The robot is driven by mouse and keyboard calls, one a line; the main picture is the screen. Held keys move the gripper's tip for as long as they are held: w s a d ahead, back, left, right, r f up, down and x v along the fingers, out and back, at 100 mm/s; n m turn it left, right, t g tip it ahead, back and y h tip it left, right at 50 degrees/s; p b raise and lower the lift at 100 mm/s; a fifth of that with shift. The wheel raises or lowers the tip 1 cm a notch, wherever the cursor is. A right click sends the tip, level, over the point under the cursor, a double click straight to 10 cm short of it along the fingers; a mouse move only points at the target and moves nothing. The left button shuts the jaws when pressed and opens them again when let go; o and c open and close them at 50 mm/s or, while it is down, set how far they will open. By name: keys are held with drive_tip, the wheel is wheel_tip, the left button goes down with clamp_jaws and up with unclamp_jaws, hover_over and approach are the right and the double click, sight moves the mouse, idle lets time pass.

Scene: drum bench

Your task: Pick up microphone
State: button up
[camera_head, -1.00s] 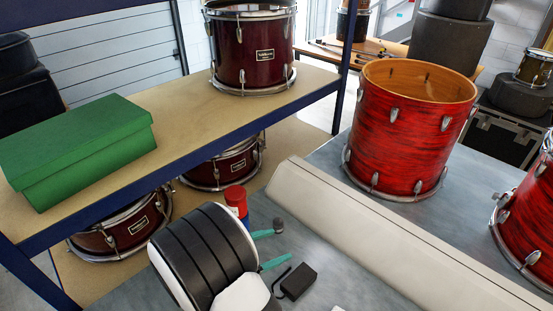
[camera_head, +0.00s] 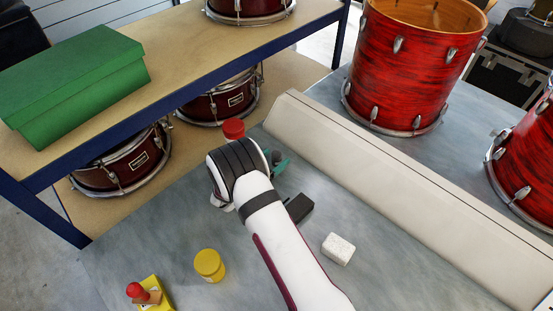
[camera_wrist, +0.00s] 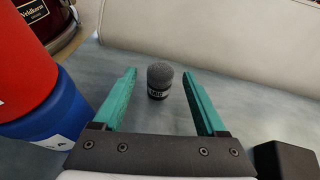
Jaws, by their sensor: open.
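The microphone (camera_wrist: 158,81), short and upright with a grey mesh head and a dark labelled body, stands on the grey bench in the wrist view. My gripper (camera_wrist: 158,92) is open, with one teal finger on each side of the microphone and a visible gap to both. In the head view my gripper (camera_head: 278,164) is low over the bench, and the microphone (camera_head: 277,157) shows only as a small grey top beside the teal fingers. My wrist hides part of that area.
A red-and-blue container (camera_wrist: 42,75) stands close left of my gripper. A black block (camera_head: 299,208), white block (camera_head: 338,249) and yellow jar (camera_head: 209,264) sit nearby. A long cream padded piece (camera_head: 375,170) lies behind. A red drum (camera_head: 405,75) stands beyond it.

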clamp_jaws()
idle(0.3)
